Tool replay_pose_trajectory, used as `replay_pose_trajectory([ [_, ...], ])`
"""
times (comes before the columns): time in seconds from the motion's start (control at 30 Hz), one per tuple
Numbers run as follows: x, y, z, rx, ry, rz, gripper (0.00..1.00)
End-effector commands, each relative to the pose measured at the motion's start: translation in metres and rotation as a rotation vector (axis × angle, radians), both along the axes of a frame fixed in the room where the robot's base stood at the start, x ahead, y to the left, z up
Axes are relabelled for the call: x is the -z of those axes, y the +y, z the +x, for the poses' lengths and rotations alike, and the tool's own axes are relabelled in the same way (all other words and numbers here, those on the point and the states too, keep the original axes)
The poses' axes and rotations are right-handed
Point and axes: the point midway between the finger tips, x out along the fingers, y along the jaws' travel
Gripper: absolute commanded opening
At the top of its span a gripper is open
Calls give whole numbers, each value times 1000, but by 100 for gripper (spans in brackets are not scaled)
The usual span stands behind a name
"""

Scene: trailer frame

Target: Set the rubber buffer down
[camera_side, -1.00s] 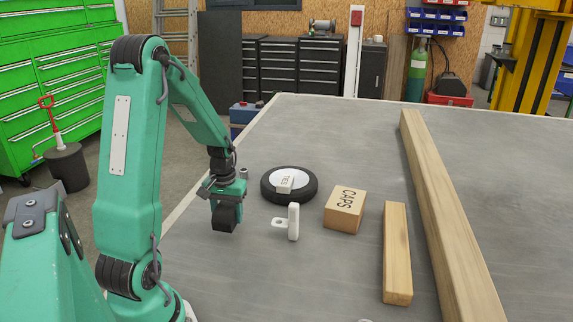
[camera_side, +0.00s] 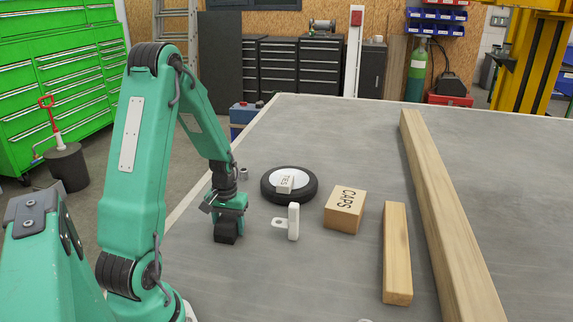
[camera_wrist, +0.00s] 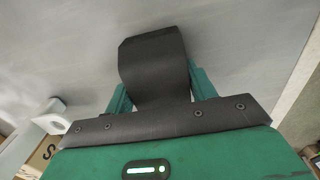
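The rubber buffer (camera_side: 226,232) is a black block under my gripper (camera_side: 230,212) in the side view, near the left edge of the grey table. Its underside is at or very near the tabletop; I cannot tell if it touches. In the wrist view the buffer (camera_wrist: 153,62) sits between the green fingers of my gripper (camera_wrist: 160,92), which are closed on its two sides. Its upper part is hidden by the gripper in the side view.
A white bracket (camera_side: 293,222) stands close to the right. A CAPS box (camera_side: 344,212), a short wooden bar (camera_side: 397,255) and a long beam (camera_side: 440,200) lie further right. The table's front middle is clear.

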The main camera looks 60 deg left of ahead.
Motion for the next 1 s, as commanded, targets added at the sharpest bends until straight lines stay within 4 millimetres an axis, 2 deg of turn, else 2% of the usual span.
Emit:
replay_pose_trajectory([
  [0.03,0,0,0,0,0,0,66],
  [0.1,0,0,0,0,0,0,74],
  [0.57,-5,0,0,0,-1,1,74],
  [0.77,-20,1,1,0,-3,3,74],
  [1.0,-51,1,1,0,-4,4,74],
])
